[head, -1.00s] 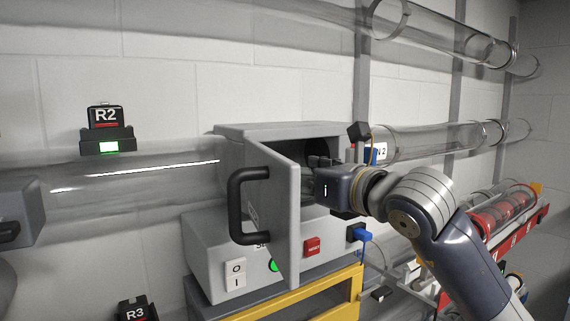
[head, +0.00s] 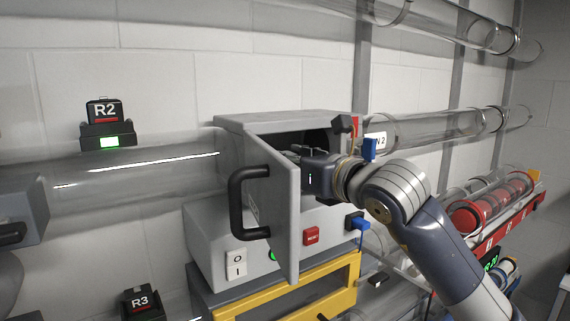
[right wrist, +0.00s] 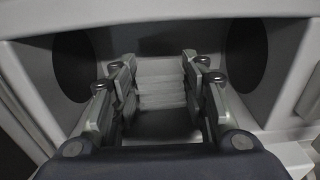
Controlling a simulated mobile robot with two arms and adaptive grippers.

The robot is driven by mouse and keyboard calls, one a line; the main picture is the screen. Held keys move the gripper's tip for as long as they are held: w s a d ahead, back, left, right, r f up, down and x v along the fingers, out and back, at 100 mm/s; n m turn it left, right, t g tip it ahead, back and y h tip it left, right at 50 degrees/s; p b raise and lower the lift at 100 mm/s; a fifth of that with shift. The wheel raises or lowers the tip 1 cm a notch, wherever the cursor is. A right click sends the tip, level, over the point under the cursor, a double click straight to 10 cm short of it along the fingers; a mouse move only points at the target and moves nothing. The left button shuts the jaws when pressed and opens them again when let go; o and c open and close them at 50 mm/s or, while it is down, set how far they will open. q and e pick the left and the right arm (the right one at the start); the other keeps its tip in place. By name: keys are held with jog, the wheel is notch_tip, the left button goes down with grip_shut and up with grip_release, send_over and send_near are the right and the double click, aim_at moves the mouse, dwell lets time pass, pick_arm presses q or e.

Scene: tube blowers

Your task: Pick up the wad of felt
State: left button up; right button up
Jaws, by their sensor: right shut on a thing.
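The grey blower box (head: 225,150) stands open, its door (head: 272,205) swung out to the front. My right gripper (head: 298,152) reaches into the chamber from the right; the door and box hide its fingertips in the head view. In the right wrist view its fingers (right wrist: 163,88) stand wide apart, one pair on each side of a pale grey, ribbed block, which I take to be the wad of felt (right wrist: 162,82). The gripper is shut on it. Dark round openings show on both sides of the chamber. My left gripper is not in view.
Clear tubes (head: 140,180) run along the wall on both sides of the box. The door's black handle (head: 238,203) sticks out toward the front. A red reset button (head: 311,236) and a blue plug (head: 357,223) sit below. A rack with red-ended canisters (head: 490,200) stands at right.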

jog(key=shift+r+b, duration=1.35)
jog(key=shift+r, duration=0.3)
jog(key=f+b+v, duration=0.1)
jog(key=b+v, duration=0.6)
jog(key=v, duration=1.1)
jog(key=shift+b, duration=0.35)
